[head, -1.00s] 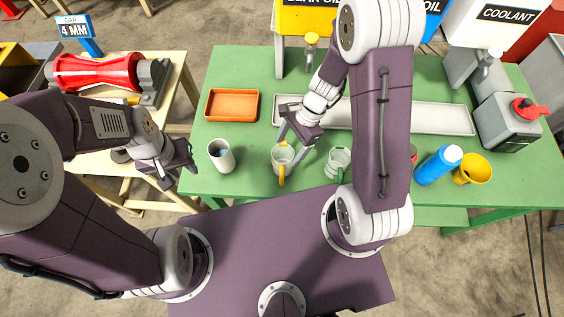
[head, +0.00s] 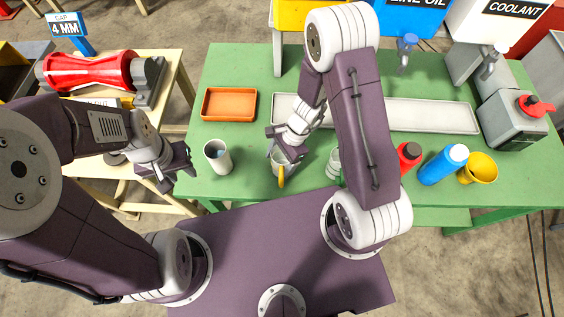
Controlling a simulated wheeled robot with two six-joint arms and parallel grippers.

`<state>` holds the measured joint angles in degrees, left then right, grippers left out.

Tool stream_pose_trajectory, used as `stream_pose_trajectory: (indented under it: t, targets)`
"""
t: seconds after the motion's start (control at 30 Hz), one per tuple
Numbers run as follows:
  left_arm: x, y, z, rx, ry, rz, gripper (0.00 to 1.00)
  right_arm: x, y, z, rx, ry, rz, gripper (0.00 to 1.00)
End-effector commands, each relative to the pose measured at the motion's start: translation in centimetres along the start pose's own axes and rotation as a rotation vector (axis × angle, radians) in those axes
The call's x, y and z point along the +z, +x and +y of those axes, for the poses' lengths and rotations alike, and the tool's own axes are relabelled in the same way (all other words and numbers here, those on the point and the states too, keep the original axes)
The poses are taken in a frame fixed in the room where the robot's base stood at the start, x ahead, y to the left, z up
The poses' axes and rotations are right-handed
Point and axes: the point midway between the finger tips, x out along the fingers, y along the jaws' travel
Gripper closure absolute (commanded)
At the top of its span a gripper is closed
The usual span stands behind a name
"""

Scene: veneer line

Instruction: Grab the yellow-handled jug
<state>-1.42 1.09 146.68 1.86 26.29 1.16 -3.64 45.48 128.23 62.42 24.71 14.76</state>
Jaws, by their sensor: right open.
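The jug (head: 276,169) with the yellow handle (head: 281,178) stands upright on the green table, near its front edge. Its handle points towards me. My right gripper (head: 284,156) is open and right over the jug's far side, with its fingers around or just above the rim. It hides part of the jug, and I cannot tell whether it touches. My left gripper (head: 176,175) hangs off the table's left end, away from the jug. Its fingers are too small and dark to tell their opening.
A white cup (head: 218,157) stands left of the jug. A pale green mug (head: 333,164), partly behind my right arm, stands to the right. An orange tray (head: 229,104) lies behind.

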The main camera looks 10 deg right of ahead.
Motion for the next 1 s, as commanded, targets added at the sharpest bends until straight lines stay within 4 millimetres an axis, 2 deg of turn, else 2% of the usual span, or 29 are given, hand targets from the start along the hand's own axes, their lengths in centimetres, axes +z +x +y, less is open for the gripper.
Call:
stream_pose_trajectory:
  t: [0.07, 0.27, 0.3, 0.57, 0.67, 0.83, 1.0]
  targets:
    - [0.0, -0.1, 0.0, 0.000, 0.000, 0.000, 0.64, 0.0, -0.1, 0.0, 0.000, 0.000, 0.000, 0.25]
    - [0.0, 0.0, 0.0, 0.000, 0.000, 0.000, 0.64, 0.0, -0.1, 0.0, 0.000, 0.000, 0.000, 0.78]
    - [0.0, -0.1, 0.0, 0.000, 0.000, 0.000, 0.64, 0.0, -0.1, 0.0, 0.000, 0.000, 0.000, 0.80]
    - [0.0, -0.2, 0.0, 0.000, 0.000, 0.000, 0.64, 0.2, -0.5, 0.0, -0.001, -0.002, 0.000, 0.80]
    - [-0.1, -0.6, 0.0, 0.000, 0.000, 0.000, 0.64, 0.6, -1.5, -0.1, -0.003, -0.002, -0.001, 0.80]
    - [-0.2, -1.6, 0.0, 0.000, 0.000, 0.000, 0.64, 1.9, -4.5, -0.2, -0.004, -0.004, 0.000, 0.80]
    - [-0.3, -2.5, 0.1, 0.000, 0.000, 0.000, 0.64, 4.7, -5.5, -3.6, -0.003, -0.009, 0.000, 0.80]
